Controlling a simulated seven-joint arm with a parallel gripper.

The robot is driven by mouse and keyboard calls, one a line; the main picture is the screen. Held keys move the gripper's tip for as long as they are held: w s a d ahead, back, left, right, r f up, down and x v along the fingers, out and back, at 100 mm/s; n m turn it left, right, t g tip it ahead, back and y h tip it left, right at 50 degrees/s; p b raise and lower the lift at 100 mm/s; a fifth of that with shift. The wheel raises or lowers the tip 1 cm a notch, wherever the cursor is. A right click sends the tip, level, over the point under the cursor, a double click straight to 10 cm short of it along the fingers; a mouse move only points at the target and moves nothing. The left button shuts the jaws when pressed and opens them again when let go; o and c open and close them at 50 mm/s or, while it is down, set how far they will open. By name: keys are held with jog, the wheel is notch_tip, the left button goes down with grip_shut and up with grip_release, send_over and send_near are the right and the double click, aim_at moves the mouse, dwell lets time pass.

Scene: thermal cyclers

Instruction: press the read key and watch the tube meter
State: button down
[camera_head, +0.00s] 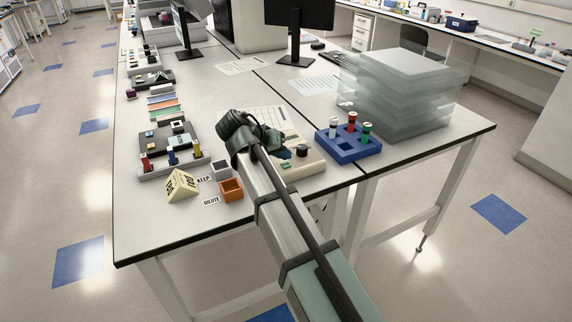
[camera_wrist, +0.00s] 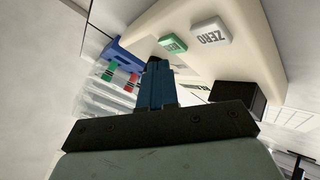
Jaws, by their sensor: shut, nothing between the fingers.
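The tube meter is a beige box (camera_head: 306,163) near the front edge of the bench, partly hidden by my arm. In the wrist view the meter body (camera_wrist: 245,50) carries a green READ key (camera_wrist: 173,44) and a white ZERO key (camera_wrist: 211,33). A black block (camera_wrist: 238,95) on it also shows in the head view (camera_head: 302,150). My gripper (camera_wrist: 155,64) is shut and empty, with its blue fingertips close beside the READ key. A small gap shows in the picture; I cannot tell their height above the meter. No display reading is legible.
A blue rack (camera_head: 347,156) with several capped tubes stands right of the meter, before stacked clear boxes (camera_head: 398,92). An orange box (camera_head: 231,196) and a grey box (camera_head: 221,166), with DILUTE and KEEP labels, stand left, beside a yellow tent sign (camera_head: 181,184).

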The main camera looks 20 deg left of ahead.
aim_at(283, 165)
jog(key=shift+r, duration=2.5)
jog(key=s+d+f+g+h, duration=0.1)
jog(key=d+f+g+h, duration=0.1)
jog(key=d+f, duration=0.7)
jog(key=s+d+f+g+h, duration=0.15)
jog(key=d+f, duration=0.45)
jog(key=d, duration=0.7)
jog(key=s+d+f+g, duration=0.2)
jog(key=d+f, duration=0.3)
jog(key=f, duration=0.7)
jog(key=s+d+f+g+y, duration=0.2)
jog(key=s+d+f, duration=0.3)
jog(key=f, duration=0.5)
jog(key=s+d+f+g+y, duration=0.1)
jog(key=s+d+f+g, duration=0.2)
jog(key=s+d+f, duration=0.5)
jog(key=s+d+f+m+g+y, duration=0.1)
jog(key=s+f+g+y, duration=0.1)
jog(key=s+f, duration=0.7)
jog(key=s+f+m+g+y, duration=0.1)
jog(key=s+f+g+y, duration=0.1)
jog(key=s+f, duration=0.7)
jog(key=shift+s+d+y, duration=0.4)
jog(key=shift+s+y, duration=0.35)
jog(key=shift+s, duration=1.5)
